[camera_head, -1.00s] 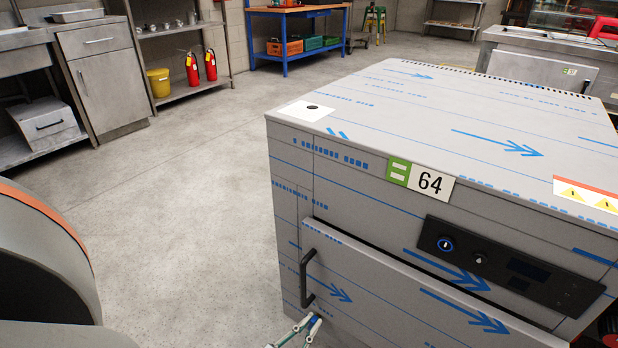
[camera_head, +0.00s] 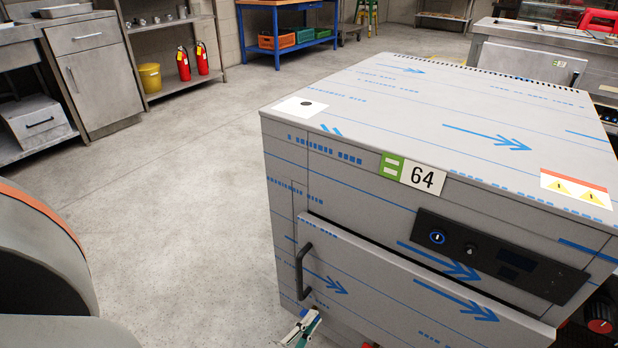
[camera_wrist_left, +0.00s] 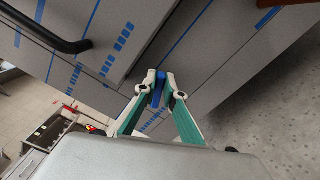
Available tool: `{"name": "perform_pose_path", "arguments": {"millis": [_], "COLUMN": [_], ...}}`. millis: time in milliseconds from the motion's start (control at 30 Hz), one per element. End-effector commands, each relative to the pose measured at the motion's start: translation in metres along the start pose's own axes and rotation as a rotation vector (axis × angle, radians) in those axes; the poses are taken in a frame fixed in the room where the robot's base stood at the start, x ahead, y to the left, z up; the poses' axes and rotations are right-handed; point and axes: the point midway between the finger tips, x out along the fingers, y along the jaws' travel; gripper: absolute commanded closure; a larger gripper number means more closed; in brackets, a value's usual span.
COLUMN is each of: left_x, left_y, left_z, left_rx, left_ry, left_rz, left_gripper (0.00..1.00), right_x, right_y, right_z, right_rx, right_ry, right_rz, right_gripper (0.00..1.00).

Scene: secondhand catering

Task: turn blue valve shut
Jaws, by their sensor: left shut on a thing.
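The blue valve handle (camera_wrist_left: 157,92) shows in the left wrist view as a small blue lever between my fingertips, low on the front of the wrapped machine. My left gripper (camera_wrist_left: 156,84) is shut on it, its white-and-green fingers on either side. In the head view my left gripper (camera_head: 306,322) shows at the bottom edge, below the machine's black door handle (camera_head: 301,272). The fingers and the picture's edge hide most of the valve there, and I cannot tell its exact angle. My right gripper is not in view.
The film-wrapped machine (camera_head: 350,190), labelled 64, fills the right side. Its black door handle (camera_wrist_left: 45,30) is near my left gripper in the wrist view. A red knob (camera_head: 600,322) sits at the lower right. The concrete floor (camera_head: 180,190) to the left is clear.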

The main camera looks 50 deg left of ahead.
Motion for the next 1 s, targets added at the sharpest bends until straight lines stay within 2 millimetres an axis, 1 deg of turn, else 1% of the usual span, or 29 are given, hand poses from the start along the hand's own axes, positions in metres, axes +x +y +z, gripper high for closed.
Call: {"name": "perform_pose_path", "arguments": {"millis": [200, 500, 700, 1000], "left_x": [0.0003, -0.0001, -0.0007, -0.0011], "left_y": [-0.0032, -0.0067, -0.0082, -0.009], "left_z": [0.0007, -0.0006, -0.0014, -0.002], "left_rx": [0.188, 0.376, 0.441, 0.468], "left_ry": [-0.002, -0.001, -0.001, 0.0], "left_rz": [0.0, 0.0, -0.001, -0.001], "left_gripper": [1.0, 1.0, 1.0, 1.0], "right_x": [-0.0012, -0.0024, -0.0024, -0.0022], "right_y": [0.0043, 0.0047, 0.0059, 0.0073], "right_z": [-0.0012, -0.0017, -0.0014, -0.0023], "right_rx": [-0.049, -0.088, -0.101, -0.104], "right_ry": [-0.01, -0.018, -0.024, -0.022], "right_rz": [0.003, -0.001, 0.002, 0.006], "right_gripper": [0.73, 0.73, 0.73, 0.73]}}
